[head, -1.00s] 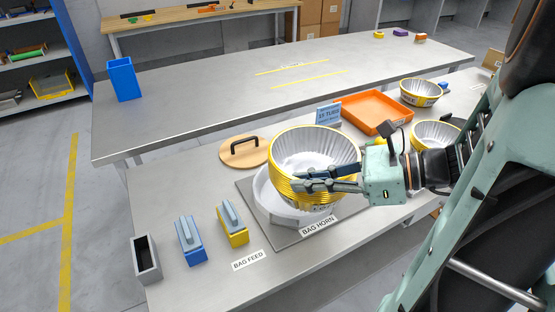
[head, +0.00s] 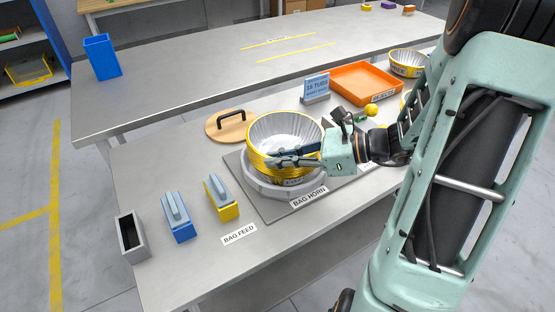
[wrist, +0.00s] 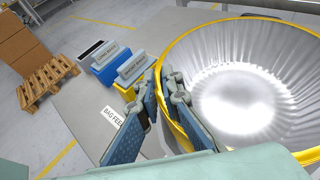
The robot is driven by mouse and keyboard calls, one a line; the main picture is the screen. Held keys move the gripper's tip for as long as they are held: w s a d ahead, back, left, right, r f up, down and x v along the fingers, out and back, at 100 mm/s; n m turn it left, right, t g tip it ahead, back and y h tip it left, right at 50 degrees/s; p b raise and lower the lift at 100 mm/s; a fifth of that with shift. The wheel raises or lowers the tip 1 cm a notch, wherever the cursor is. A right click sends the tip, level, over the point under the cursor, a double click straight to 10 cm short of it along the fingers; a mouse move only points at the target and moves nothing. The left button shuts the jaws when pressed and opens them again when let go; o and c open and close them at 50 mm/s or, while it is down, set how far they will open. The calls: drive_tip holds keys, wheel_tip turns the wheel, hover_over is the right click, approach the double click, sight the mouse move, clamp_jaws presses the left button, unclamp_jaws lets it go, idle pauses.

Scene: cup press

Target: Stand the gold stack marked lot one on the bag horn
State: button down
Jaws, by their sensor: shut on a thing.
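The gold stack (head: 258,160) is a nested pile of gold-rimmed, silver-lined fluted tubs. It sits upright over the bag horn (head: 254,188), a pale round collar on a grey plate labelled BAG HORN. The stack's lower part is within the collar's outline; I cannot tell whether it rests fully. My gripper (head: 268,158) comes from the right with its fingers at the stack's near side, shut on its wall. In the wrist view the stack (wrist: 240,95) fills the right side, with the gripper fingers (wrist: 158,95) at its rim.
A round wooden lid (head: 226,126) with a black handle lies behind the horn. Left are blue (head: 177,230) and yellow (head: 222,208) blocks and a grey open box (head: 131,238). A blue sign (head: 316,87), an orange tray (head: 366,84) and another gold stack (head: 406,62) are behind right.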

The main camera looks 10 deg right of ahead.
drive_tip(key=c, duration=2.6)
unclamp_jaws()
drive_tip(key=shift+f, duration=0.15)
drive_tip(key=o, duration=0.5)
drive_tip(key=shift+r, duration=0.3)
drive_tip(key=p+v, duration=0.2)
drive_tip(key=v, duration=1)
drive_tip(key=shift+f, duration=0.1)
